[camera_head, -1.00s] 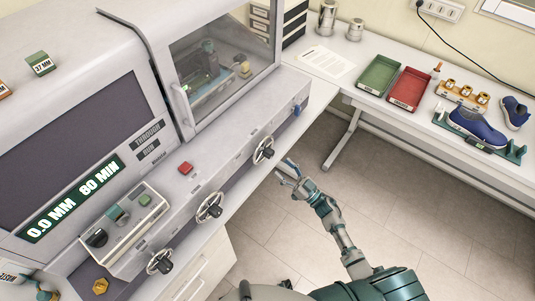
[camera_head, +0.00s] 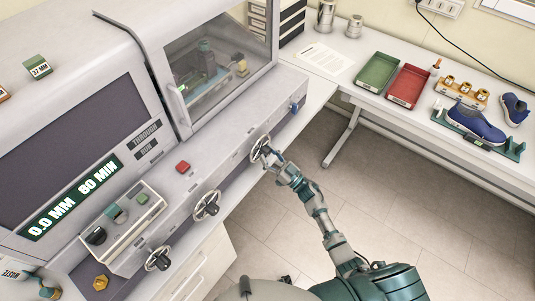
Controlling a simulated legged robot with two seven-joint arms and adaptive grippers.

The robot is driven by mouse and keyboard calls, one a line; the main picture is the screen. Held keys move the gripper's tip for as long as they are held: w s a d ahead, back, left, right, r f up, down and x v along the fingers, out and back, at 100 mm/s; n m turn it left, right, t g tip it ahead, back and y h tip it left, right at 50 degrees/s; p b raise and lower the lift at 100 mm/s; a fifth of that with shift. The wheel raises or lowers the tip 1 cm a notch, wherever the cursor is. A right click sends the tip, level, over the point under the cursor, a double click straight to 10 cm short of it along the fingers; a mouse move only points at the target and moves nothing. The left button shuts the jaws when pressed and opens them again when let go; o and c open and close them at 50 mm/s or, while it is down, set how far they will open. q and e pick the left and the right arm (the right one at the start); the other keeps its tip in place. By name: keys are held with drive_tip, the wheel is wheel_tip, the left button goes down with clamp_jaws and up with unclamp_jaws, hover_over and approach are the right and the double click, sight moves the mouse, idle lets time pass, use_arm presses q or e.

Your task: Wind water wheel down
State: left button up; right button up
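Three spoked hand wheels sit along the front of the grey testing machine: a far one (camera_head: 260,147), a middle one (camera_head: 206,205) and a near one (camera_head: 158,258). None has a readable label, so I cannot tell which is the water wheel. My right gripper (camera_head: 269,158) is at the far wheel, with its fingers at the lower right of the rim and partly over its dark knob. Whether the fingers are closed on it is too small to tell.
The machine's display (camera_head: 75,197) reads 0.0 MM 80 MIN. A red button (camera_head: 183,167) and a switch box (camera_head: 125,218) sit on its panel. A side table holds a green tray (camera_head: 380,74), a red tray (camera_head: 408,87) and blue shoes (camera_head: 477,123). The floor between is clear.

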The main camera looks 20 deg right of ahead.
drive_tip(key=shift+w+d+r, duration=0.15)
drive_tip(key=shift+d, duration=0.5)
drive_tip(key=shift+c, duration=1.2)
drive_tip(key=shift+w+a+r, duration=0.1)
drive_tip(key=shift+a, duration=0.3)
use_arm(q)
drive_tip(key=shift+d+f, duration=0.1)
drive_tip(key=shift+d, duration=0.25)
